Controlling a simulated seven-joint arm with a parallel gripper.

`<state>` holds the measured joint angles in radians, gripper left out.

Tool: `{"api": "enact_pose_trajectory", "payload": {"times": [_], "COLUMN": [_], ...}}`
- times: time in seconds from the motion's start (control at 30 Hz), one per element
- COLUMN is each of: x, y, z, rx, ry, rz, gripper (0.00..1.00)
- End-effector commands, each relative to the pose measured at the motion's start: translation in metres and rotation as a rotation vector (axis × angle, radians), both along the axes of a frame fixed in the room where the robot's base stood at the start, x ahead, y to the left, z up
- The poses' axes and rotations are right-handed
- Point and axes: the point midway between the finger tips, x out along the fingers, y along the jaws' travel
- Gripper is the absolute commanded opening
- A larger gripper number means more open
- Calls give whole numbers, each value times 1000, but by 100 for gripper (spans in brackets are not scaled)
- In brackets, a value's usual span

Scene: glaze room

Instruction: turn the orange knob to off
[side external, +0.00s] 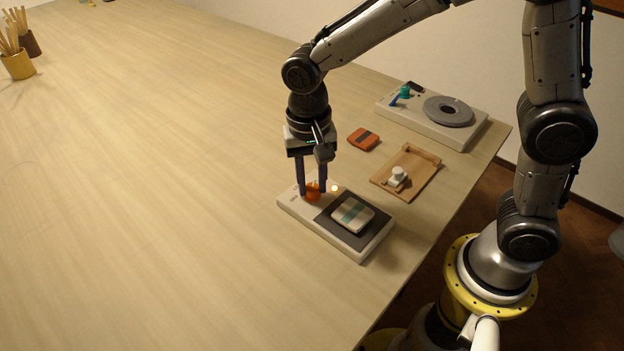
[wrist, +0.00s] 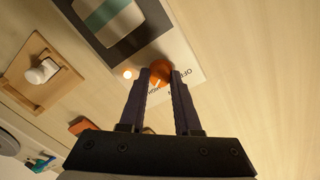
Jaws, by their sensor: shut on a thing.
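The orange knob (side external: 312,191) stands on the left end of a white panel box (side external: 361,254) with a dark pad (side external: 375,237). My gripper (side external: 312,192) points down over it, with one finger on each side of the knob, shut on it. In the wrist view the orange knob (wrist: 160,72) sits between the two fingertips (wrist: 160,78). Printed lettering, including "OFF", shows beside the knob, partly hidden by the fingers. A small light (wrist: 128,74) next to the knob glows. The knob's exact pointer setting is hard to tell.
A striped block (side external: 352,215) lies on the dark pad. Behind stand a wooden tray (side external: 420,187) with a white piece (side external: 398,177), an orange box (side external: 363,139), and a white device with a grey disc (side external: 448,111).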

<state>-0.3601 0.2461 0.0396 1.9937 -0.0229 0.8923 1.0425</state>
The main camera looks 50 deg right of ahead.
Motion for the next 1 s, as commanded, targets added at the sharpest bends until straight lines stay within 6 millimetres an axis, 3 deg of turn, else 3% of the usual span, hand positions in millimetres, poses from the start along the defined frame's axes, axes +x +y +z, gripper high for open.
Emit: {"api": "enact_pose_trajectory", "payload": {"times": [0.37, 1.0], "x": [0, 0], "y": [0, 1], "z": [1, 2], "rx": [0, 0], "ry": [-2, -3], "rz": [190, 791], "gripper": [0, 0]}}
